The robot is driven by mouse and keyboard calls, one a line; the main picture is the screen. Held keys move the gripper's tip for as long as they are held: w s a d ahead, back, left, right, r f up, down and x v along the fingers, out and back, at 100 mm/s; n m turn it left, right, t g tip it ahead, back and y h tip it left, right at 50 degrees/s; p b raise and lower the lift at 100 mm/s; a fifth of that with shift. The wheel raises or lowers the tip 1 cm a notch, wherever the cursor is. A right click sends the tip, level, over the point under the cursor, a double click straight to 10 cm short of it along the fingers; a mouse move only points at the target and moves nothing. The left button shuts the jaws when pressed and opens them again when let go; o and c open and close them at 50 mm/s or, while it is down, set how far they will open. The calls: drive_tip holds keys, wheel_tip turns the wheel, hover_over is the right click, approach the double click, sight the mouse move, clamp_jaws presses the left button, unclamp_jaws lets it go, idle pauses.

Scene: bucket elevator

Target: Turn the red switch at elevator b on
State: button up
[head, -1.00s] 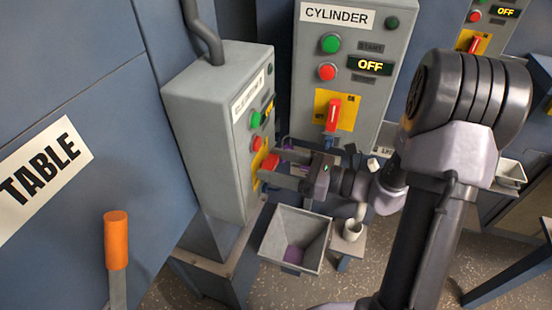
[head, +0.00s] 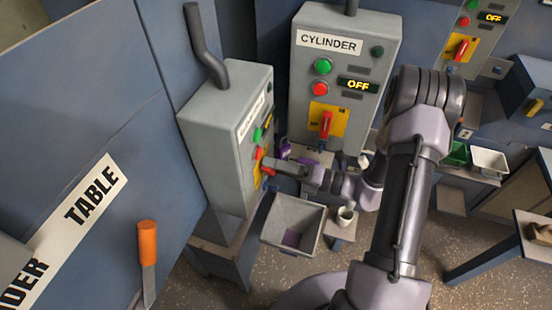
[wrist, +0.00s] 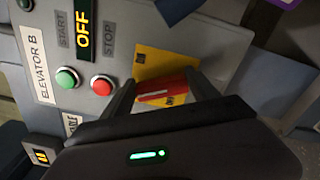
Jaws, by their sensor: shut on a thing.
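The elevator B panel is a grey box (head: 215,130) at the left of the head view, and its label, "ELEVATOR B" (wrist: 43,65), reads clearly in the wrist view. Its lit display (wrist: 82,30) reads OFF. The red switch (wrist: 166,88) sits on a yellow plate (wrist: 160,62) beside the green button (wrist: 67,78) and red button (wrist: 102,85). My gripper (wrist: 165,92) is at the plate, with one finger on each side of the red switch, shut on it. In the head view my gripper (head: 272,166) reaches the panel's front face from the right, partly hiding the switch.
A cylinder panel (head: 343,75) with its own red switch stands behind, showing OFF. A grey hopper (head: 292,225) and a small cup (head: 345,216) are below my arm.

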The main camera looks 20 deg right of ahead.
drive_tip(key=m+p, duration=0.3)
drive_tip(key=m, duration=0.2)
drive_tip(key=shift+f, duration=0.2)
drive_tip(key=shift+f+m, duration=0.1)
drive_tip(key=shift+m, duration=0.2)
idle(0.3)
drive_tip(key=o, duration=1.4)
drive_tip(key=shift+c, duration=0.2)
drive_tip(key=shift+d, duration=0.15)
drive_tip(key=v, duration=1.7)
drive_tip(key=shift+p, duration=0.35)
drive_tip(key=shift+s, duration=0.1)
